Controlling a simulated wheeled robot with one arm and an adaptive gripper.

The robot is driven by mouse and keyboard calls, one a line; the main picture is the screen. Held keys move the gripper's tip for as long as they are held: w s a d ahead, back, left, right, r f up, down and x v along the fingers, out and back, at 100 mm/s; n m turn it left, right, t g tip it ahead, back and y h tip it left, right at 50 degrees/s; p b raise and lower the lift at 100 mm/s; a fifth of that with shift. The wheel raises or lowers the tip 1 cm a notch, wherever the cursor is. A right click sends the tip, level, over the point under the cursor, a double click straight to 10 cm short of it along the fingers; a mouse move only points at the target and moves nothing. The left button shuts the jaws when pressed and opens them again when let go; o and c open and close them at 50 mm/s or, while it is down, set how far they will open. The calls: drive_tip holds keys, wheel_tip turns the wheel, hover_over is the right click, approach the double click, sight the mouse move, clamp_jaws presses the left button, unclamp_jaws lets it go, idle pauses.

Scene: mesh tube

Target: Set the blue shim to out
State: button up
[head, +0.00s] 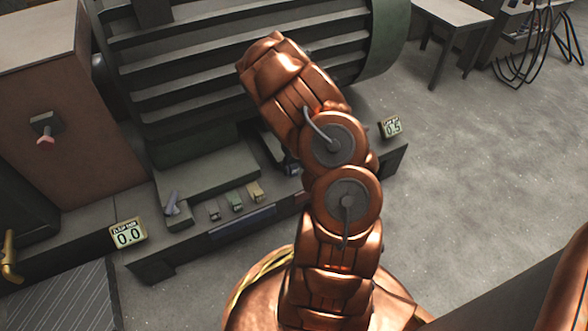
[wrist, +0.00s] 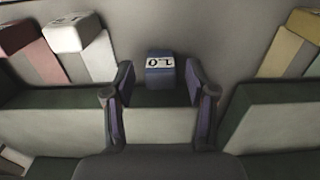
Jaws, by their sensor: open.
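The blue shim (wrist: 160,69) shows in the wrist view as a small dark-blue block with a white label, whose print looks upside down. It sits at the top centre, near and between the tips of my gripper (wrist: 160,100). The two fingers stand apart, one on each side, with a gap to the block; I cannot tell whether they reach around it in depth. Nothing is held. In the head view my arm covers most of this area, and I cannot make out the blue shim or the fingers there clearly.
In the wrist view a red block (wrist: 22,34) and a white block (wrist: 75,33) lie left, and yellowish blocks (wrist: 283,38) lie right. The head view shows a ribbed machine (head: 200,75), a 0.0 display (head: 128,235) and a 0.5 display (head: 391,127). Open floor lies right.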

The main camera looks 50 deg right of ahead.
drive_tip(key=shift+f, duration=0.35)
drive_tip(key=shift+c, duration=0.3)
clamp_jaws()
